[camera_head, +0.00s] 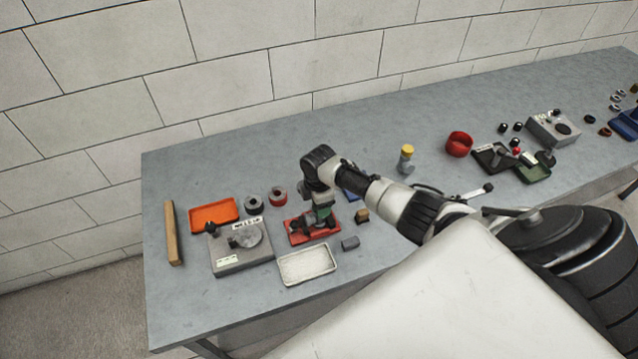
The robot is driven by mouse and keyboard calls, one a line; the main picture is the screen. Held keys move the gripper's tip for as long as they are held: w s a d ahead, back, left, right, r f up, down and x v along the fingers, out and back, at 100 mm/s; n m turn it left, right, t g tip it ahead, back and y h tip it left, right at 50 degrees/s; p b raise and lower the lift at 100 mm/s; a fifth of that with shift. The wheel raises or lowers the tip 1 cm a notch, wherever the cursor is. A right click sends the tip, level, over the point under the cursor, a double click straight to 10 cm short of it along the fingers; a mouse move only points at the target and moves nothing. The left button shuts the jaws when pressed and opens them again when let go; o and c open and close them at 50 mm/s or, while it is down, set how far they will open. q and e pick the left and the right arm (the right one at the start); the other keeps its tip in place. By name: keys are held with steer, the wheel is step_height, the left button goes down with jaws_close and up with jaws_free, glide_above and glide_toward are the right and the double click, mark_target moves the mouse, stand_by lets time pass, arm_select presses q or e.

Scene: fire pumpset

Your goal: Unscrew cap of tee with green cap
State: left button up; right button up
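A small green part (325,211), which looks like the green cap, shows above the red tray (301,240) left of the middle of the bench. The tee under it is mostly hidden, and dark parts around it are too small to tell apart. The arm that comes in from the right ends right over this green part, with my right gripper (321,199) pointing down at it. The fingers are small and dark, so whether they are closed on the cap cannot be told. My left gripper is not in view.
An orange tray (214,214) and wooden bar (173,232) lie left. A yellow-capped fitting (406,158) and red ring (459,144) stand right. The back middle is clear.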

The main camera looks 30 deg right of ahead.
steer(key=m, duration=0.1)
steer(key=m+p, duration=0.1)
steer(key=shift+a+r+m, duration=0.1)
steer(key=shift+r+m, duration=0.1)
steer(key=shift+m, duration=0.2)
steer(key=shift+f+m, duration=0.15)
steer(key=shift+m, duration=0.45)
steer(key=m, duration=0.3)
steer(key=shift+m, duration=0.3)
steer(key=m, duration=0.5)
steer(key=shift+m, duration=0.3)
steer(key=m, duration=0.4)
steer(key=shift+m, duration=0.4)
steer(key=m, duration=0.4)
steer(key=shift+m, duration=0.4)
